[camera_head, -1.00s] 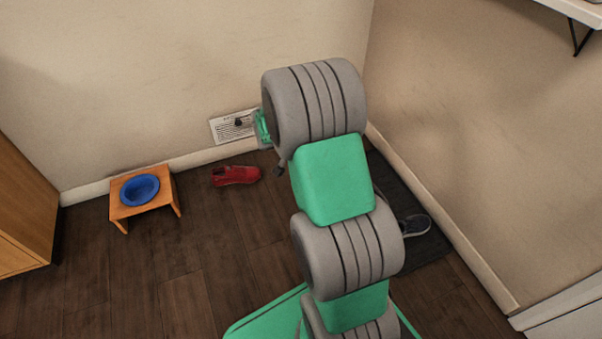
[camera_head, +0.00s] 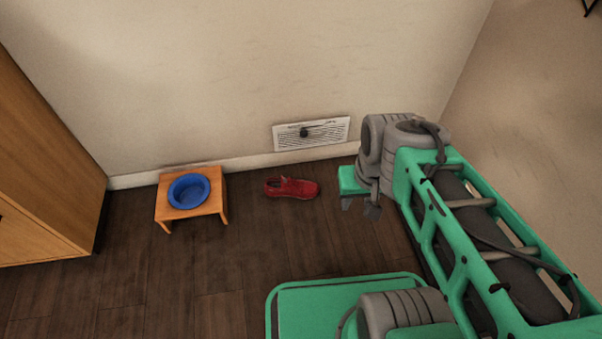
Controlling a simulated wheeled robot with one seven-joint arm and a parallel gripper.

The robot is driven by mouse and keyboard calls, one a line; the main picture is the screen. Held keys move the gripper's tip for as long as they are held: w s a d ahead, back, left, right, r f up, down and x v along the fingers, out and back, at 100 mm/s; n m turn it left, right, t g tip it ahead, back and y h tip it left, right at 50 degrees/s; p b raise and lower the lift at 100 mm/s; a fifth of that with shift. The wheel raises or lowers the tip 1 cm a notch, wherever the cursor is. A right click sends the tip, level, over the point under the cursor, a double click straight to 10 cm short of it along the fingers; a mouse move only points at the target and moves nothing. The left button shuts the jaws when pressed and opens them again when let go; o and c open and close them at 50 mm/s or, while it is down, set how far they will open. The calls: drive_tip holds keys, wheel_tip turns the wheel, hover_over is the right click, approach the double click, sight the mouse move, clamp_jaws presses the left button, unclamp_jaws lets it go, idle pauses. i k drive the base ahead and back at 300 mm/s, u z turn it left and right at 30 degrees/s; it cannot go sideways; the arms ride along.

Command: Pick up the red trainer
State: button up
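The red trainer (camera_head: 292,188) lies on the dark wooden floor near the back wall, below a white wall vent. It shows whole, with nothing in front of it. My gripper (camera_head: 360,208) is to the right of the trainer and a little nearer to me, at the end of my green and grey arm. It points downward, and its two dark fingers are apart with nothing between them. It does not touch the trainer.
A small wooden stand (camera_head: 212,204) with a blue bowl (camera_head: 188,190) is left of the trainer. A wooden cabinet (camera_head: 45,150) stands at the far left. The white vent (camera_head: 311,134) is low on the back wall. The floor (camera_head: 190,270) in front is clear.

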sight(281, 186)
drive_tip(key=u, duration=0.55)
drive_tip(key=i, duration=0.85)
drive_tip(key=u, duration=0.8)
